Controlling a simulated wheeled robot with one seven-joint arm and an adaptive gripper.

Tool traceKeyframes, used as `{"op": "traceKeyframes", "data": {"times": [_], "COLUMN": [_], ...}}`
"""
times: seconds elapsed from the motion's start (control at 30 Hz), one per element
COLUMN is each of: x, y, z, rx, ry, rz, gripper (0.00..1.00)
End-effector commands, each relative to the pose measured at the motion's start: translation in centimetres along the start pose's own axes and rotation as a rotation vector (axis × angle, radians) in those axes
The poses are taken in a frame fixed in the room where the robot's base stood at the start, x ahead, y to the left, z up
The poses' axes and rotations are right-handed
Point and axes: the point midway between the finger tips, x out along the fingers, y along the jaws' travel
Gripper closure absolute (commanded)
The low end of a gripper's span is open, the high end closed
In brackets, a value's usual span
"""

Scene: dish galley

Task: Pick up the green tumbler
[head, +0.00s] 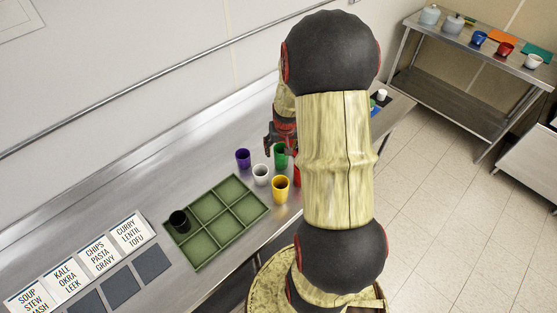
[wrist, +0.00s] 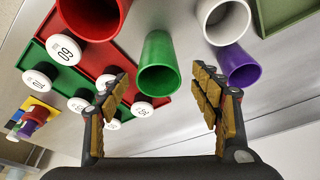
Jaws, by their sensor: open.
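My gripper (wrist: 160,78) is open, with one padded finger to the left of the tumbler and one to the right. Nothing is held. In the head view my gripper (head: 272,142) is just left of the tumbler's top. Whether the fingers touch it I cannot tell.
Close by stand a purple tumbler (head: 243,158), a white tumbler (head: 261,175), a yellow tumbler (head: 280,189) and a red tumbler (wrist: 92,18). A green compartment tray (head: 222,181) holds a black tumbler (head: 179,221). White-capped numbered pieces (wrist: 64,50) sit on red and green boards.

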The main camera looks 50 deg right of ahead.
Motion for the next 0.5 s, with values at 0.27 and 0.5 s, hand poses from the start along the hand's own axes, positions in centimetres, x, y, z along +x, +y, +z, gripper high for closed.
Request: {"op": "traceKeyframes", "data": {"times": [0.27, 0.5], "x": [2.8, 6.2], "y": [0.0, 0.1], "z": [0.0, 0.1], "rx": [0.0, 0.0], "ry": [-0.002, -0.003], "rz": [0.0, 0.0], "gripper": [0.36, 0.36]}}
